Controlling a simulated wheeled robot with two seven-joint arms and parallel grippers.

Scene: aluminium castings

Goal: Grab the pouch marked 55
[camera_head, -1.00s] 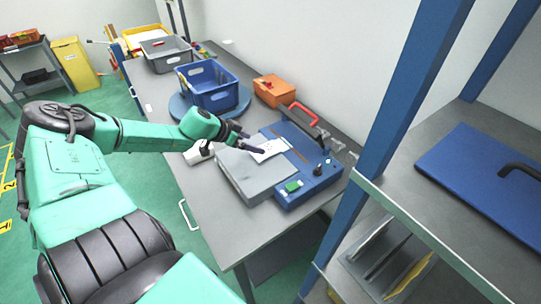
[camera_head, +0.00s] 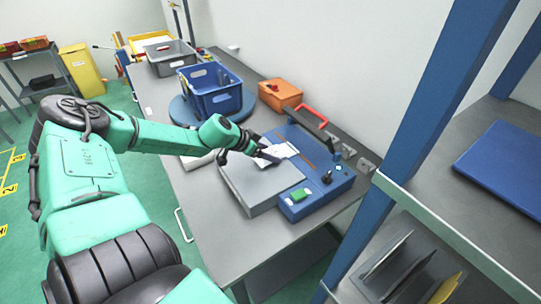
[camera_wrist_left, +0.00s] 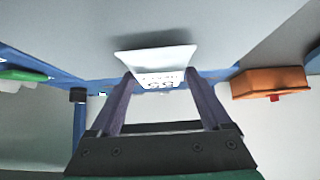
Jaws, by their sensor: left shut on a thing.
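The white pouch (camera_head: 282,150) is over the grey plate of the blue machine in the head view. In the left wrist view the pouch (camera_wrist_left: 155,58) is a pale flat piece between the fingers, with dark print upside down that looks like 55. My left gripper (camera_head: 267,154) is shut on the pouch's near edge; its two fingers also show in the left wrist view (camera_wrist_left: 160,80). I cannot tell whether the pouch still touches the machine. My right gripper is not in view.
A blue post (camera_head: 420,130) and shelf stand at right.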

